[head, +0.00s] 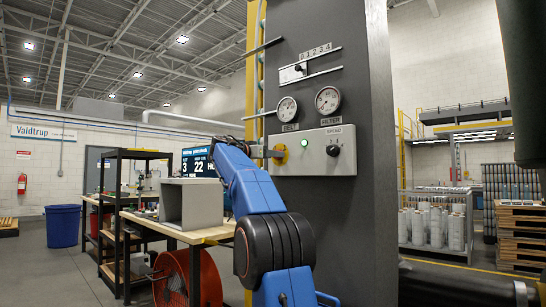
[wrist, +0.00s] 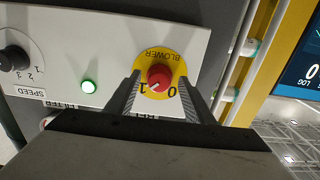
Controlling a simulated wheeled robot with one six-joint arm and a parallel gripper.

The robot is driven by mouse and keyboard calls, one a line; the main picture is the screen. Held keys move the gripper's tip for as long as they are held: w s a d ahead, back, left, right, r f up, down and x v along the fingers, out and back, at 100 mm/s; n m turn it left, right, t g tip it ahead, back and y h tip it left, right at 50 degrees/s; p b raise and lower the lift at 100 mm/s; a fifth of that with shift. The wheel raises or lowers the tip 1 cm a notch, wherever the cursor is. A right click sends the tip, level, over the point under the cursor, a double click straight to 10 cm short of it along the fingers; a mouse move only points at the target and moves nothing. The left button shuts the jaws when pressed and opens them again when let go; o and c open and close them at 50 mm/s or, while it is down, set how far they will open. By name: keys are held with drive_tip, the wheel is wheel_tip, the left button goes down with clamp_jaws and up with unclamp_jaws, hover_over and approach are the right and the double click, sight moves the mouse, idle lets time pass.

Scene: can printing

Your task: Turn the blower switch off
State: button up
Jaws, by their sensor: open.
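The blower switch is a red knob (wrist: 160,76) on a yellow round plate (wrist: 172,58) marked BLOWER, 1 and 0, seen upside down in the wrist view. The white mark on the knob points towards the 1. My gripper (wrist: 159,75) is open, with one finger to each side of the knob and visible gaps between. Whether the fingertips reach past the knob's face I cannot tell. In the head view my gripper (head: 263,151) is at the left end of the control box, and the yellow plate (head: 281,151) shows beyond it; the knob is mostly hidden.
The control box (head: 318,165) also carries a lit green lamp (head: 332,150) and a black speed knob (head: 335,140). Two gauges (head: 328,99) and a slider rail (head: 315,72) sit above. A workbench (head: 180,233) with a grey box (head: 191,203) stands left.

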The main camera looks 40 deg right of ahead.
drive_tip(key=shift+d, duration=0.4)
drive_tip(key=c, duration=1)
drive_tip(key=shift+c, duration=0.2)
drive_tip(key=shift+n, duration=0.3)
drive_tip(key=shift+r+n, duration=0.15)
drive_tip(key=shift+n, duration=8.45)
